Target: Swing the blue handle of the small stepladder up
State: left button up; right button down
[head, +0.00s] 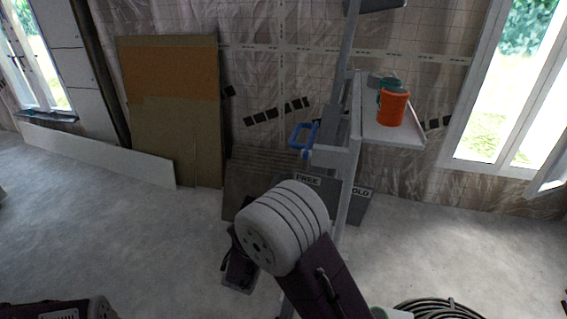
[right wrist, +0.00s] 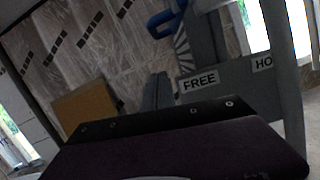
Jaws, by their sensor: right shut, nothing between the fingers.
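I see no clear stepladder. A blue loop handle (head: 302,136) sits on a grey upright stand (head: 345,165) with a mast, and its loop rises above its pivot. The handle also shows at the top of the right wrist view (right wrist: 166,21), beside a grey plate (right wrist: 243,80) marked FREE and HO. My right gripper (right wrist: 157,80) is shut and empty in the right wrist view, its dark fingers below and left of the handle and apart from it. In the head view my right forearm hides much of it. My left gripper is not in view.
An orange bucket (head: 393,108) stands on a white shelf (head: 408,134) right of the mast. Brown boards (head: 172,100) lean on the wall at left. A coiled hose (head: 440,308) lies at the lower right. The floor on the left is largely clear.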

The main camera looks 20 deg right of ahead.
aim_at(291, 146)
jog(key=w+d+r+p, duration=0.3)
jog(key=w+d+r, duration=0.2)
jog(key=d+r, duration=0.1)
jog(key=shift+w, duration=0.45)
jog(key=shift+w, duration=0.1)
